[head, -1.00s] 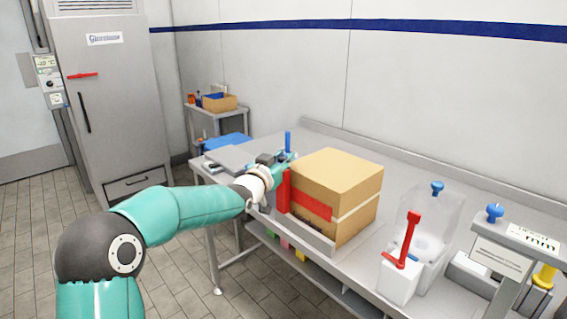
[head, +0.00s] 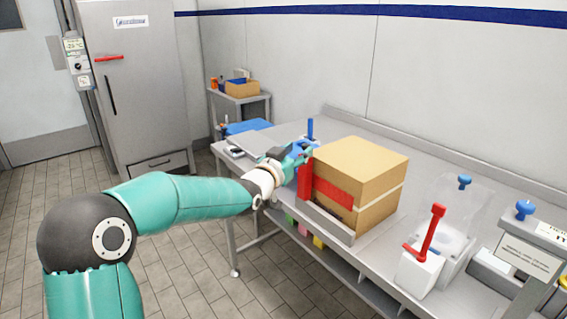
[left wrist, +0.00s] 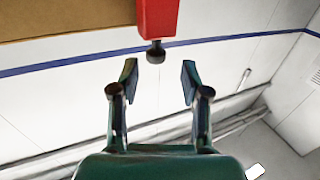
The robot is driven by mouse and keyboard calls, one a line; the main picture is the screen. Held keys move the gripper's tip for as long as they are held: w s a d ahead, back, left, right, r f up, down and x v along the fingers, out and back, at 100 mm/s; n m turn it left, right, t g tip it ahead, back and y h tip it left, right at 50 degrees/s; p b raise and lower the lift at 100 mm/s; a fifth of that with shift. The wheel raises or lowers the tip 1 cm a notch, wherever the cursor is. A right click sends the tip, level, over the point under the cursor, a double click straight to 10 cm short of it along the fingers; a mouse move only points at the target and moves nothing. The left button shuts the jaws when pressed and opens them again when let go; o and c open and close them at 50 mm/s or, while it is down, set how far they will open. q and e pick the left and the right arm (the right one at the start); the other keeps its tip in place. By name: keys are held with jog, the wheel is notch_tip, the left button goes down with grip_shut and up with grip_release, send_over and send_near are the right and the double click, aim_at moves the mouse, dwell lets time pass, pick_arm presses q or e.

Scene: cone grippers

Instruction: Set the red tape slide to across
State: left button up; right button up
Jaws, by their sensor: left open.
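The red tape slide (head: 304,184) is an upright red block at the left end of the cardboard box (head: 362,170), where a red tape band (head: 332,193) crosses the box's front. In the left wrist view the red slide (left wrist: 157,15) comes down from the top edge and ends in a dark round knob (left wrist: 156,52). My left gripper (head: 300,153) is by the slide's top at the box's left side. In the left wrist view its open fingers (left wrist: 158,76) stand apart either side of the knob's line, with nothing between them. My right gripper is not in view.
The box stands on a steel bench (head: 380,255) behind a low front rail. A blue upright handle (head: 310,128) is just behind my gripper. To the right stand a white block with a red lever (head: 432,235) and a clear-sided container (head: 465,225). The tall grey cabinet (head: 135,90) is at left.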

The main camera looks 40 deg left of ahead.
pick_arm(q)
jog(key=s+d, duration=0.1)
jog(key=s, duration=0.6)
jog(key=shift+s, duration=0.15)
jog(key=shift+d, duration=0.1)
jog(key=s+d+f+g+h+p, duration=0.1)
jog(key=d+f+g+h, duration=0.3)
jog(key=f, duration=0.6)
jog(key=s+d+f+g+y+p, duration=0.1)
jog(key=s+d+f+g+p, duration=0.1)
jog(key=d+f, duration=0.65)
jog(key=s+d+f+g+h+p, duration=0.1)
jog(key=d+f+g+h, duration=0.2)
jog(key=f, duration=0.8)
jog(key=s+d+f+g+p, duration=0.1)
jog(key=s+d+f+g, duration=0.1)
jog(key=s+d+f, duration=0.2)
jog(key=s+d+f+g+p, duration=0.1)
jog(key=s+d+f+g, duration=0.2)
jog(key=s, duration=0.7)
jog(key=s+d+f+g+p, duration=0.1)
jog(key=s+d+f+g, duration=0.2)
jog(key=s+d+f, duration=0.3)
jog(key=shift+s+d+f+h, duration=0.2)
jog(key=shift+s+f+h, duration=0.25)
jog(key=shift+s, duration=0.5)
